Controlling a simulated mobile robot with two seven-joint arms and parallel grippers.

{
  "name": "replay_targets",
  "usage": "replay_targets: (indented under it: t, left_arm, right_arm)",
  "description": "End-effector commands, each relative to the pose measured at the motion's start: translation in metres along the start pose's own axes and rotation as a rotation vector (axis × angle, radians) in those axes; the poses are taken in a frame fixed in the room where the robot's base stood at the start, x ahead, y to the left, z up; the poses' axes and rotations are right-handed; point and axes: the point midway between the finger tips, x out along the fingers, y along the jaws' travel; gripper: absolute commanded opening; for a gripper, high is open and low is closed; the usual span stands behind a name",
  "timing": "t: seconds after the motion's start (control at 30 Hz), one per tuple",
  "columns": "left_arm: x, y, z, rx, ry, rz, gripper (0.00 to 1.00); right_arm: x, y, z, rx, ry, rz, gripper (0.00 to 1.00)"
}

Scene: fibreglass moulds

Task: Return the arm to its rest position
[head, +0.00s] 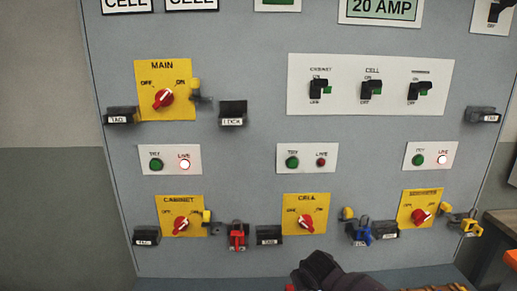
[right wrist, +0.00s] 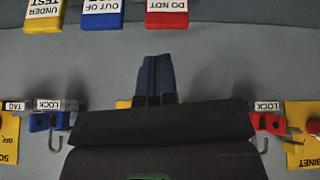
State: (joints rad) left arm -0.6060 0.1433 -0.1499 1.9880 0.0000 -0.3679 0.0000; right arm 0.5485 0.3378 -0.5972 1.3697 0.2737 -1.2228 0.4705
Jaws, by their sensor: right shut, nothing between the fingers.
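My right gripper (right wrist: 156,75) shows in the right wrist view with its two dark fingers together and nothing between them. It is in front of the grey panel, over the middle yellow plate. In the head view a dark part of my arm (head: 325,272) rises at the bottom centre, below the yellow CELL switch plate (head: 308,212); its fingertips cannot be made out there. My left gripper is in neither view.
The grey panel (head: 240,155) carries a MAIN switch (head: 163,97), a red padlock (head: 237,236), a blue padlock (head: 362,232) and a yellow padlock (head: 471,228). Yellow (right wrist: 44,15), blue (right wrist: 102,14) and red (right wrist: 167,14) tags show in the right wrist view.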

Motion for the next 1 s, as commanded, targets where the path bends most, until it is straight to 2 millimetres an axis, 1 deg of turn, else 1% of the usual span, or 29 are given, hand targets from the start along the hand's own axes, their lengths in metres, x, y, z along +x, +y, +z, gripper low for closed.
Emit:
replay_targets:
  t: [0.03, 0.1, 0.27, 0.47, 0.63, 0.77, 0.9, 1.0]
  left_arm:
    - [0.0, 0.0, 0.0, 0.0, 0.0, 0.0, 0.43]
    - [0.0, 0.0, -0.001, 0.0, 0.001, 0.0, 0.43]
    - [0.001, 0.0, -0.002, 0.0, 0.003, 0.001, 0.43]
    - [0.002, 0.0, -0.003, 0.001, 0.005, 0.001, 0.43]
    - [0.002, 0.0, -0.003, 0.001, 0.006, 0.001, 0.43]
    - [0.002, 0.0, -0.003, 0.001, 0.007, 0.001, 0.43]
    - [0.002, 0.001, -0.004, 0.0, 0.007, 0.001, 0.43]
    - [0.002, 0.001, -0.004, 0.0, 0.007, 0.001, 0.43]
  right_arm:
    - [0.005, -0.006, 0.021, 0.005, 0.011, -0.034, 0.0]
    - [0.009, -0.011, 0.042, 0.009, 0.04, -0.071, 0.0]
    - [0.012, -0.018, 0.089, 0.03, 0.111, -0.137, 0.0]
    - [0.004, -0.015, 0.145, 0.069, 0.207, -0.172, 0.0]
    - [-0.01, -0.003, 0.192, 0.102, 0.291, -0.16, 0.0]
    - [-0.026, 0.011, 0.228, 0.123, 0.353, -0.125, 0.0]
    - [-0.049, 0.031, 0.267, 0.134, 0.414, -0.065, 0.0]
    - [-0.066, 0.044, 0.291, 0.136, 0.45, -0.015, 0.0]
